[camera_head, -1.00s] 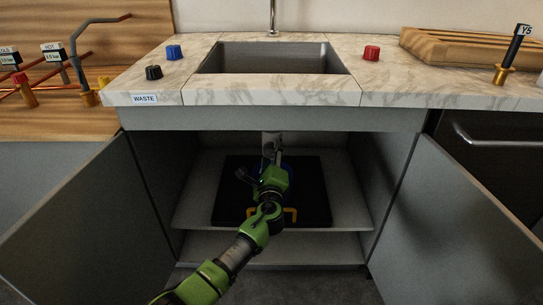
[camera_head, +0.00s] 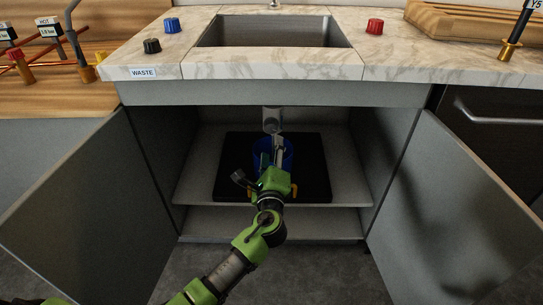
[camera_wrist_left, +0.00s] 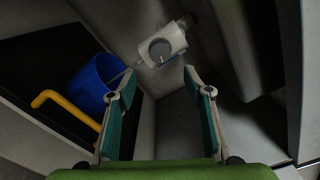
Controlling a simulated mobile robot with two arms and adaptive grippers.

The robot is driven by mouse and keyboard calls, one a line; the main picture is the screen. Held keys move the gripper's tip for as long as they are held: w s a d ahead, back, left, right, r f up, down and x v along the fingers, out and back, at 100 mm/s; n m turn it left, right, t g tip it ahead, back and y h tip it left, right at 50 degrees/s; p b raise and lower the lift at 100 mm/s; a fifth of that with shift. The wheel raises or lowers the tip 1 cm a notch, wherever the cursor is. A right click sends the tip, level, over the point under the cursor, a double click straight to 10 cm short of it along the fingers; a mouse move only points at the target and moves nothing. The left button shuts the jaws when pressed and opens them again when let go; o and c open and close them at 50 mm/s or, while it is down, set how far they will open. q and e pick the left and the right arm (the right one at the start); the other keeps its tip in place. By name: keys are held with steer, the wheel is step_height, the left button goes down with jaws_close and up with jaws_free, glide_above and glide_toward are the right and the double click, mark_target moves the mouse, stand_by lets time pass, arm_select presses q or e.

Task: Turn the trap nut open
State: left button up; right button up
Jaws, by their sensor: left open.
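The pale sink trap (camera_head: 271,120) hangs under the sink inside the open cabinet. In the left wrist view, the trap's round grey-faced nut (camera_wrist_left: 160,49) is upright ahead, just beyond the fingertips. My left gripper (camera_head: 278,147) reaches into the cabinet below the trap. In the left wrist view, my left gripper (camera_wrist_left: 162,82) is open, with its two teal-padded fingers apart and nothing between them. The nut lies roughly in line with the gap, and I see no contact. My right gripper is in neither view.
The cabinet doors (camera_head: 72,195) are open on both sides. Black, blue and red knobs sit on the counter.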

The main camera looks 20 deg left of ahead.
arm_select(q)
steer(key=shift+v, duration=0.95)
